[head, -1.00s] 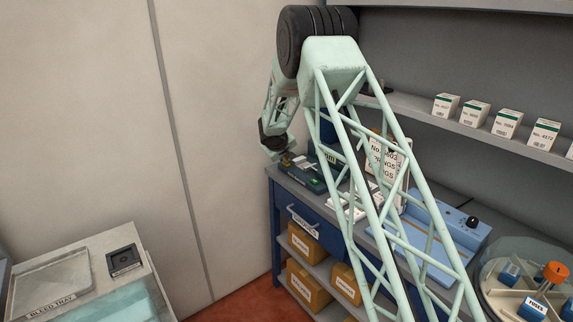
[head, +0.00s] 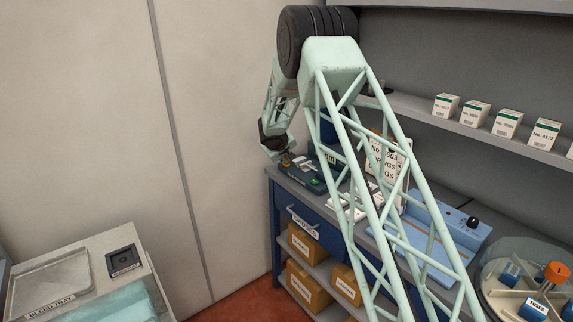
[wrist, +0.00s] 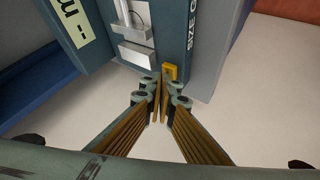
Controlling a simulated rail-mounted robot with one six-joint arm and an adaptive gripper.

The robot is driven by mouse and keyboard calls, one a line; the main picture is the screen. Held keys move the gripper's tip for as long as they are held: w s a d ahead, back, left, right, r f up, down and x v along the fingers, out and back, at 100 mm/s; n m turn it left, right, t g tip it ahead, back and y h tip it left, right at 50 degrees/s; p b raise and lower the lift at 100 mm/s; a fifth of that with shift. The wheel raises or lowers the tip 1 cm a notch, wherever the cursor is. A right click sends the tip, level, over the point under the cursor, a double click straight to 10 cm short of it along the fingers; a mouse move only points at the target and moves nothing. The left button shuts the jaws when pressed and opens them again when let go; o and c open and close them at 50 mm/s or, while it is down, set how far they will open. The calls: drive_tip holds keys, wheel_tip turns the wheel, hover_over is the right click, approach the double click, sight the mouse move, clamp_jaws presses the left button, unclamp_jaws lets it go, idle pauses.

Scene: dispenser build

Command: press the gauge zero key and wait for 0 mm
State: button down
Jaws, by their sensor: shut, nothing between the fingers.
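The size gauge (head: 303,176) is a dark blue-grey unit at the far left end of the workbench. In the wrist view the gauge body (wrist: 175,35) carries a partly cut-off "SIZE G" label and a metal slide. Its pale display (wrist: 77,20) shows dashes and part of a unit, with no number readable. A small yellow key (wrist: 171,72) sits at the gauge's near edge. My gripper (wrist: 160,82) is shut and empty, its fingertips right beside the yellow key; I cannot tell whether they touch. In the head view my gripper (head: 286,157) is over the gauge's left end.
A blue tray-like unit (head: 437,245) with a black knob stands farther right on the workbench. A round turntable (head: 495,302) holds a fuses box. Small white boxes (head: 508,123) line the shelf. A bleed tray (head: 50,285) is at lower left. My arm hides part of the bench.

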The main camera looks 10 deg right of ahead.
sight(285, 164)
drive_tip(key=shift+r, duration=0.8)
drive_tip(key=shift+r+p, duration=1.35)
drive_tip(key=shift+r, duration=1.15)
